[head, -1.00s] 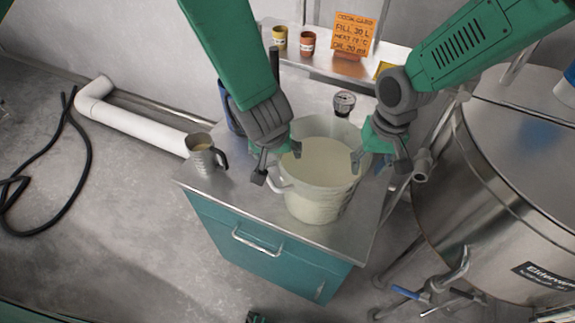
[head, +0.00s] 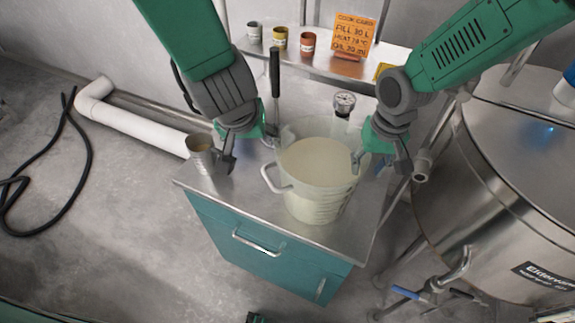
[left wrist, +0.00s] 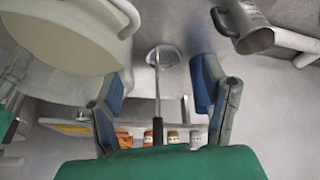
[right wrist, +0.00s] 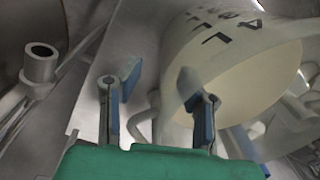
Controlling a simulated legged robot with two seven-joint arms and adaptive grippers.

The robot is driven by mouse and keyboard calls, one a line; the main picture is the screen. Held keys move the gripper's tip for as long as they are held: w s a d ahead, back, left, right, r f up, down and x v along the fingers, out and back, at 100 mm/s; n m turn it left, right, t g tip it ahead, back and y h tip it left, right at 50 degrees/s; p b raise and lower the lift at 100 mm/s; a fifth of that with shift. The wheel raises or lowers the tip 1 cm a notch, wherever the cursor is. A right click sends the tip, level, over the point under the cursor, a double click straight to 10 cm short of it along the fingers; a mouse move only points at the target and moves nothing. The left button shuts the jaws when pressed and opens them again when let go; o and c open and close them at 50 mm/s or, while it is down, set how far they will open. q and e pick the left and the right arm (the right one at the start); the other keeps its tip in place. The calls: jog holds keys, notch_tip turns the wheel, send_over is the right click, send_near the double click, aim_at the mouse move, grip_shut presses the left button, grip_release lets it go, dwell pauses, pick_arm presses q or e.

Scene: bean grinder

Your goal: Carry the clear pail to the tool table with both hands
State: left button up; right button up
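The clear pail (head: 318,195), filled with a pale cream substance, stands upright on the steel top of a teal cabinet (head: 262,247). Its left handle (head: 270,178) is free of any gripper. My left gripper (head: 232,150) is open and empty, left of the pail; the left wrist view shows its fingers (left wrist: 157,95) apart, with the pail (left wrist: 70,35) at upper left. My right gripper (head: 380,160) is at the pail's right rim. In the right wrist view its fingers (right wrist: 160,100) are apart, with the right handle (right wrist: 142,122) between them. I cannot tell which surface is the tool table.
A metal jug (head: 199,155) stands left of the pail, partly behind my left gripper. A dark-handled tool (head: 275,75) stands upright behind. A dial gauge (head: 344,101) is behind the pail. A shelf holds small cups and an orange card (head: 354,36). A large steel tank (head: 500,200) is at right.

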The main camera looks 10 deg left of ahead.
pick_arm(q)
jog(key=shift+r, duration=0.3)
pick_arm(e)
jog(key=shift+w+d+f, duration=0.1)
jog(key=shift+o, duration=0.5)
jog(key=o, duration=0.7)
pick_arm(q)
jog(key=shift+s+a, duration=0.1)
pick_arm(e)
jog(key=r, duration=1.2)
jog(key=shift+d, duration=0.35)
